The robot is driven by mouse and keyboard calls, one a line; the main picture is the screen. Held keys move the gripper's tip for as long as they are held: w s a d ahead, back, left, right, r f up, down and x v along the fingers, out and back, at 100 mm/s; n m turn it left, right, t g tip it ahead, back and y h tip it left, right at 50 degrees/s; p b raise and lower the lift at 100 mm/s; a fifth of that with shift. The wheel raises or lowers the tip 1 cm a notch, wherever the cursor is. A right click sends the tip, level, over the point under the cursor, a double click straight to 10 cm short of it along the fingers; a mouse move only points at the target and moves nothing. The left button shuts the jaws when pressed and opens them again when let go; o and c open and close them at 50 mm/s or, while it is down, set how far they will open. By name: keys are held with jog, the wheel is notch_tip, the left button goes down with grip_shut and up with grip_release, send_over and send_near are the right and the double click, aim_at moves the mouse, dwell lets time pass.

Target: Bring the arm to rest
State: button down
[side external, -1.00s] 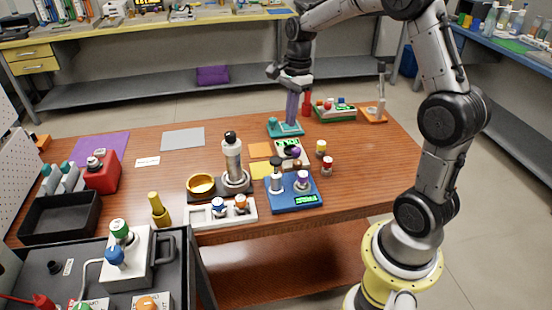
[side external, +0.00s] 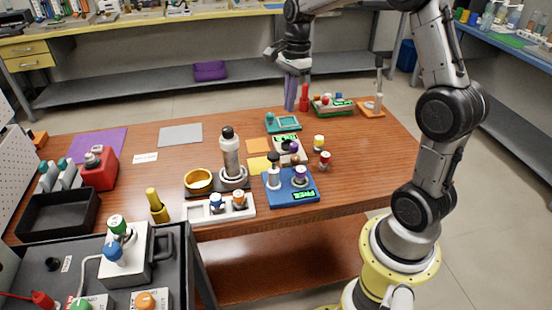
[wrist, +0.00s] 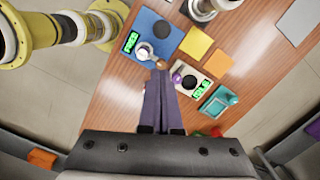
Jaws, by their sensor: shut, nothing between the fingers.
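My gripper (side external: 290,108) hangs high over the far right part of the wooden table, fingers pointing down. Its long purple fingers are together, with nothing between them. The closed fingers also show in the wrist view (wrist: 158,72). In the side view the fingertips appear just above a teal device (side external: 283,124), and I see no contact. The blue base (side external: 291,198) with a lit green display stands nearer the camera. My arm reaches in from the right, bent high above the table.
A tall grey and white cylinder (side external: 230,155) stands upright mid-table. A red-topped post (side external: 304,97), a device with coloured knobs (side external: 333,106) and an orange stand (side external: 372,108) are at the far right. A black tray (side external: 58,213) is at left. The table's right end is clear.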

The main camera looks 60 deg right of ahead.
jog(key=shift+a, duration=0.1)
jog(key=s+a+r+n+t+h, duration=0.1)
jog(key=s+a+r+n+t, duration=0.2)
jog(key=s+a+r+n, duration=0.6)
jog(key=s+a+f+n+t, duration=0.1)
jog(key=s+a+f+n, duration=0.1)
jog(key=s+n, duration=0.3)
jog(key=s+a+f+n+t, duration=0.1)
jog(key=s+a+n, duration=0.2)
jog(key=s+n, duration=0.3)
jog(key=shift+s+a+f+n, duration=0.3)
jog(key=shift+a+f+n, duration=0.1)
jog(key=shift+n, duration=0.5)
jog(key=shift+r, duration=0.1)
